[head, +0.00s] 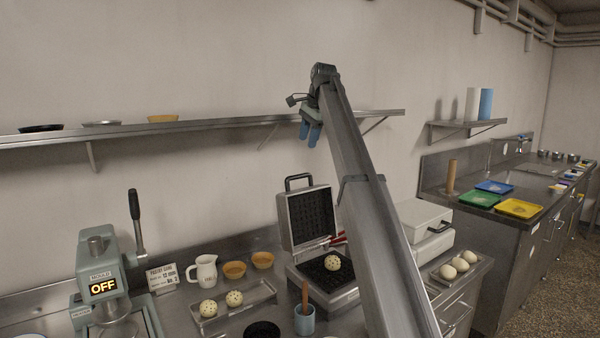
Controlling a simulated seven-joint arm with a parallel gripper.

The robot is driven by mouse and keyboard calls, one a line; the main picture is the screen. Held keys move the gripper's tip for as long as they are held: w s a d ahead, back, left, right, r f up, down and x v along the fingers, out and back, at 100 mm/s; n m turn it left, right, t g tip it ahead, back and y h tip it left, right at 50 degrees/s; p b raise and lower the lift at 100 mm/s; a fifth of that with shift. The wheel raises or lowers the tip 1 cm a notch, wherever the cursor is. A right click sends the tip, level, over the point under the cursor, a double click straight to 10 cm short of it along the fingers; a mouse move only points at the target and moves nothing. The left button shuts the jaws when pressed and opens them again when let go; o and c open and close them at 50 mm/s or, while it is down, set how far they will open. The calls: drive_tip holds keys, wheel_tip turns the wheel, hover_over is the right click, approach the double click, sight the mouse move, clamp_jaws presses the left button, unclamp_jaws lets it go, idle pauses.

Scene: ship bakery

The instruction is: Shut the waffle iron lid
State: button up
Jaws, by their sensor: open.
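The waffle iron (338,290) stands on the steel counter with its lid (308,214) raised and tilted back toward the wall. A dark handle (298,180) sits at the top of the lid. A round, speckled ball (332,262) rests on the dark lower plate. Something red lies at the plate's right back, partly behind my arm. My gripper (310,134) is high above the lid, in front of the shelf, with blue fingertips pointing down. It is open, empty and well apart from the iron. My arm hides part of the iron's right side.
Left of the iron are a tray (241,314) with speckled balls, a white jug (204,271), two orange bowls (262,260) and a press (103,279). A cup (304,320) with a wooden stick stands close in front. A white box (425,219) is at right.

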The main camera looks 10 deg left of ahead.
sight(299, 175)
drive_tip(key=x, duration=1.3)
drive_tip(key=shift+w+a+f, duration=0.1)
drive_tip(key=shift+f, duration=0.25)
drive_tip(key=shift+c, duration=0.2)
clamp_jaws()
